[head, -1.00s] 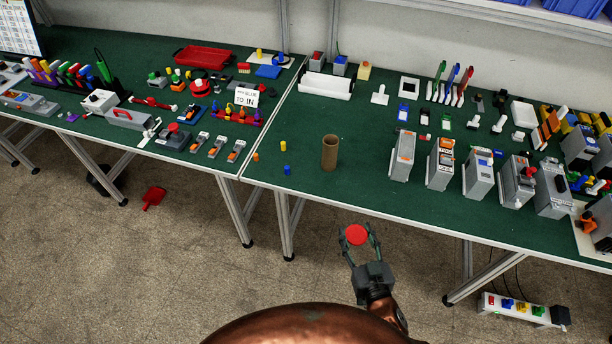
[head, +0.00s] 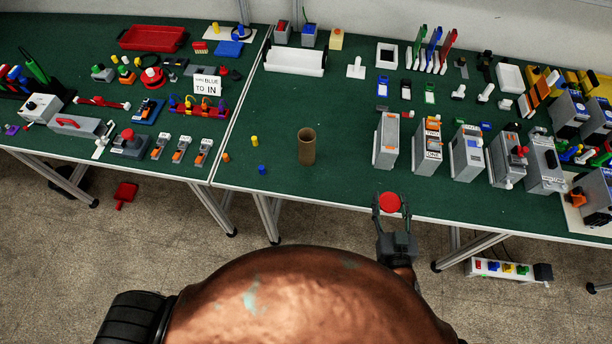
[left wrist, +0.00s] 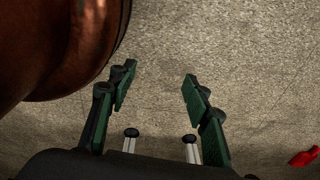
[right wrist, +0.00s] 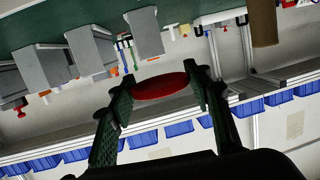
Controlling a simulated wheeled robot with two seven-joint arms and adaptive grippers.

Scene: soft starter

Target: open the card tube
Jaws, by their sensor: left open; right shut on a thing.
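The card tube (head: 307,146) is a brown cylinder standing upright on the green bench, with its top end open. It also shows at the top right of the right wrist view (right wrist: 264,22). My right gripper (head: 390,205) is shut on a round red cap (head: 390,202), held in front of the bench edge, to the right of the tube and apart from it. The red cap shows between the fingers in the right wrist view (right wrist: 160,86). My left gripper (left wrist: 155,85) is open and empty above the bare floor; it is not seen in the head view.
Small yellow (head: 254,141) and blue (head: 262,169) pegs stand left of the tube. A row of grey device boxes (head: 387,140) stands to its right. A white tray (head: 295,61) lies behind. The bench is clear right around the tube.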

